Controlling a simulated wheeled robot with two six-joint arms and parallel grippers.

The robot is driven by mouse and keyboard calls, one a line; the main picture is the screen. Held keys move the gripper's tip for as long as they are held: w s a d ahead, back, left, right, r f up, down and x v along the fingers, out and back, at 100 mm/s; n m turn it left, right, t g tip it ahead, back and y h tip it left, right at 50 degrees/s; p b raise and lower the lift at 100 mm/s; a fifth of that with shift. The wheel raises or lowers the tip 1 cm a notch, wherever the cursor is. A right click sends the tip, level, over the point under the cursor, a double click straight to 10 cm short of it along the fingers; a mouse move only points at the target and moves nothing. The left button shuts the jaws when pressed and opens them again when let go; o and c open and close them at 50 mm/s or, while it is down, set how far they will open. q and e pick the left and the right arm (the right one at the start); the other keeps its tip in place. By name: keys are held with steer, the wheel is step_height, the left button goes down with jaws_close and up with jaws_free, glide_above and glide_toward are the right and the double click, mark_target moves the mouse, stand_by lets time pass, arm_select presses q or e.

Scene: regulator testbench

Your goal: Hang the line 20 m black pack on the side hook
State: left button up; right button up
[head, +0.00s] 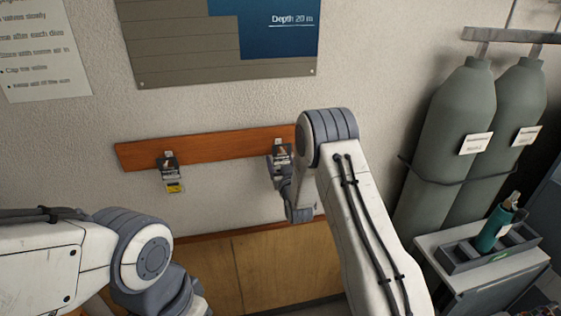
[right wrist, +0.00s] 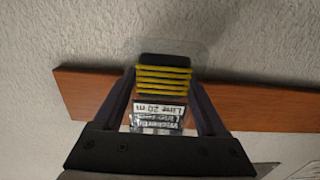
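A clear pack (right wrist: 160,85) with black and yellow bands and a white label reading "Line 20 m" upside down shows in the right wrist view. The fingers of my right gripper (right wrist: 163,82) lie along both its sides and look closed on it. In the head view this right gripper (head: 280,168) is at the right part of the wooden rail, where a dark pack top (head: 282,152) shows. Another dark pack with a yellow lower part (head: 174,187) hangs from the rail's left part. My left gripper is out of the head view.
The wooden rail (head: 225,145) runs along the wall under a dive poster (head: 200,60). Wooden panelling (head: 280,265) is below. Grey cylinders (head: 450,140) and a small stand with a rack (head: 490,250) are at the right. The wall between the two packs is clear.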

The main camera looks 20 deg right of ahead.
steer(key=shift+o, duration=1.4)
steer(key=shift+w+f, duration=0.1)
steer(key=shift+w, duration=0.1)
steer(key=shift+s+f+b, duration=0.25)
steer(key=shift+b, duration=0.05)
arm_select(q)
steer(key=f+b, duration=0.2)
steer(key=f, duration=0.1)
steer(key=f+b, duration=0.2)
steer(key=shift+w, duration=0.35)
arm_select(e)
steer(key=s, duration=1)
steer(key=shift+s+a+r, duration=0.2)
steer(key=shift+a+r, duration=0.1)
steer(key=shift+a, duration=0.15)
